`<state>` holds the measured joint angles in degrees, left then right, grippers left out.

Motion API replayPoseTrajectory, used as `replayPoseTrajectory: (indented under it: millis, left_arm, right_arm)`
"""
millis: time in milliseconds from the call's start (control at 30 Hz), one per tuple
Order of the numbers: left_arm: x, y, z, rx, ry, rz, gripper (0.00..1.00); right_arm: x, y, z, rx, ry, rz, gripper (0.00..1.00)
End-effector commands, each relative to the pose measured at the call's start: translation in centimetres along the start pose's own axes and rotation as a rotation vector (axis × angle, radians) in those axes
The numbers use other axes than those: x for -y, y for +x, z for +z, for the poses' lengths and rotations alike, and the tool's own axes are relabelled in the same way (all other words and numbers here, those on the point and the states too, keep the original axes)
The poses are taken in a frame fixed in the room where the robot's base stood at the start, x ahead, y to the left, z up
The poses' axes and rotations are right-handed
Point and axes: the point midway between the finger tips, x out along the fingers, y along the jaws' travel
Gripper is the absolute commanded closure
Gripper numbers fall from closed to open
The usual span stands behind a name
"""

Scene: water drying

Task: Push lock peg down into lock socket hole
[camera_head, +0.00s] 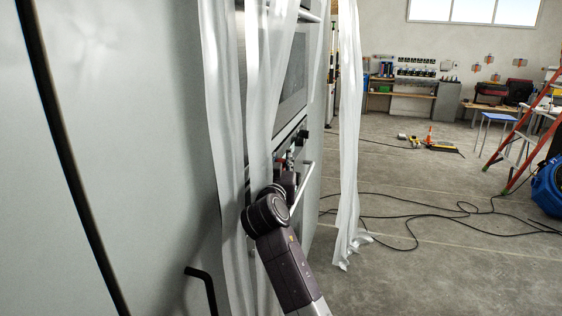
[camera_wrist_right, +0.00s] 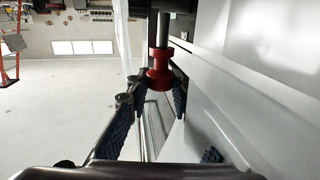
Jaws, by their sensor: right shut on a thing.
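The lock peg, a red collar with a grey metal rod, shows in the right wrist view (camera_wrist_right: 160,72). My right gripper (camera_wrist_right: 160,88) has its blue-padded fingers on either side of the red collar and is shut on it. The rod runs toward a dark part (camera_wrist_right: 177,5) at the top edge of that view. I cannot tell whether this is the lock socket or how deep the rod sits. In the head view my right gripper (camera_head: 287,172) is at the cabinet front, partly hidden by my wrist. My left gripper is not in view.
Translucent plastic strips (camera_head: 349,130) hang along the large grey cabinet (camera_head: 120,130). A bar handle (camera_head: 303,187) is close to my right gripper. Black cables (camera_head: 420,213) lie on the open floor to the right, with a red ladder (camera_head: 520,150) beyond.

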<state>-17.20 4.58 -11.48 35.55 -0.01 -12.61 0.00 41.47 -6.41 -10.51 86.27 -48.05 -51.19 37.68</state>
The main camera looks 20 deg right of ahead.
Motion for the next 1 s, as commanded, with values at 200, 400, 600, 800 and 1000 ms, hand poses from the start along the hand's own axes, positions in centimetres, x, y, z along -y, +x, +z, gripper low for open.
replayPoseTrajectory:
  millis: [200,400,600,800,1000]
  left_arm:
    - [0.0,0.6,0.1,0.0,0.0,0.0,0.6]
    - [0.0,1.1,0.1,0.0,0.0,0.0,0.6]
    - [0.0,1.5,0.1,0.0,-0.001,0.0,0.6]
    - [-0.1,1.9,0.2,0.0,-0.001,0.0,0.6]
    - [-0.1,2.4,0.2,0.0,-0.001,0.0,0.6]
  right_arm:
    - [0.0,0.0,0.7,0.0,0.0,0.0,1.0]
    - [0.0,0.0,1.2,0.0,0.0,0.0,1.0]
    - [0.0,0.0,1.7,0.0,0.0,0.0,1.0]
    - [0.0,0.0,2.2,0.0,0.0,0.0,1.0]
    - [0.0,0.0,2.7,0.0,0.0,0.0,1.0]
